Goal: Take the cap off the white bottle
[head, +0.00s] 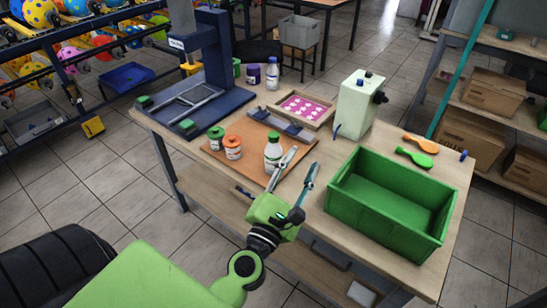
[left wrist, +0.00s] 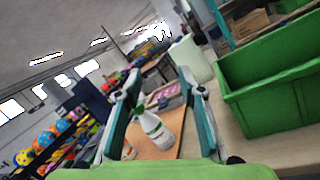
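The left wrist view shows both fingers wide apart. My right gripper is not in view.
Green and orange jars (head: 232,147) stand left of the bottle. A large green crate (head: 390,205) takes up the right of the table. A white machine (head: 357,103) and a pink-patterned tray (head: 302,108) stand behind. A blue press (head: 195,90) is at the back left.

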